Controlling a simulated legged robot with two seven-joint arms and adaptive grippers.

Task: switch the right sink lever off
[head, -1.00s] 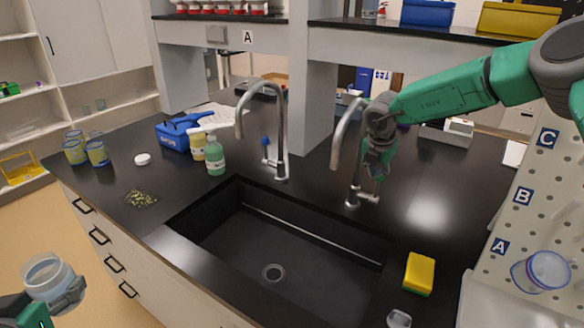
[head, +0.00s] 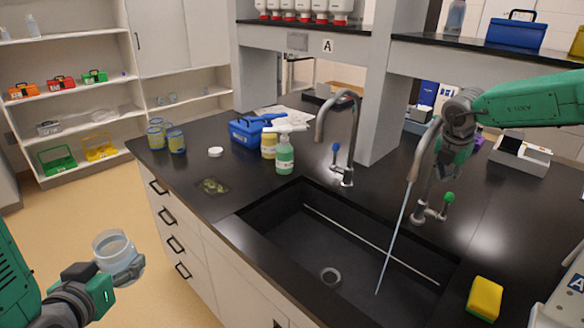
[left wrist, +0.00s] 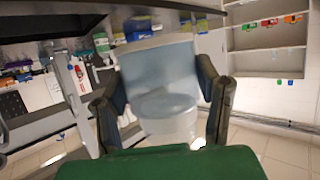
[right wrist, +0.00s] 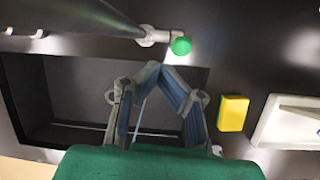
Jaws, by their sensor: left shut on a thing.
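The right tap (head: 422,150) stands behind the sink, and a thin stream of water (head: 396,238) runs from its spout into the basin. Its lever has a green knob (head: 449,197) at the base; this also shows in the right wrist view (right wrist: 181,46). My right gripper (head: 440,175) is beside the tap, above the lever and apart from the knob. Its fingertips meet in the right wrist view (right wrist: 158,68), with nothing between them. My left gripper (head: 128,272) is shut on a clear jar (head: 113,247), held out left of the counter.
The left tap (head: 352,125) has a blue-knobbed lever (head: 336,147) and no visible water. The black sink (head: 262,222) has a drain. A yellow sponge (head: 485,298) lies at right. Bottles (head: 284,156), a blue box (head: 247,131) and several jars (head: 176,141) stand on the left counter.

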